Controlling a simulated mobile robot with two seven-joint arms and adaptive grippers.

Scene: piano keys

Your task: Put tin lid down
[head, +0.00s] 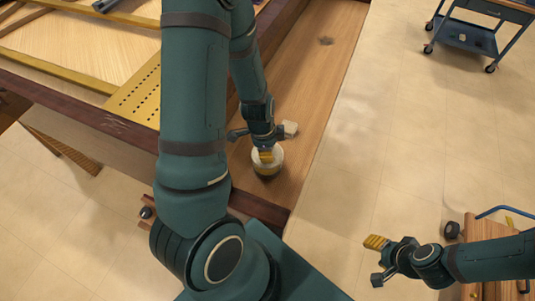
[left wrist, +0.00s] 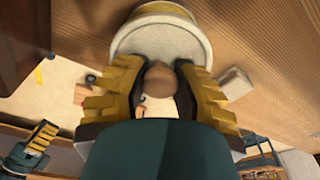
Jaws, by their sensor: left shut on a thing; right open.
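The tin lid (left wrist: 160,38) is a pale round disc with a brown knob (left wrist: 160,78) in the left wrist view. My left gripper (left wrist: 160,85) is shut on the knob, one yellow-padded finger on each side. In the head view the round tin (head: 267,172) stands on the wooden ledge, with my left gripper (head: 265,156) right over its pale top. I cannot tell whether the lid rests on the tin or is just above it. My right gripper (head: 377,261) is open and empty over the floor at the lower right.
A small pale block (head: 290,128) lies on the wooden ledge (head: 325,65) just beyond the tin. The open piano frame (head: 95,50) is at the left. A blue cart (head: 470,35) stands at the top right. A wooden bench (head: 478,228) is near my right arm.

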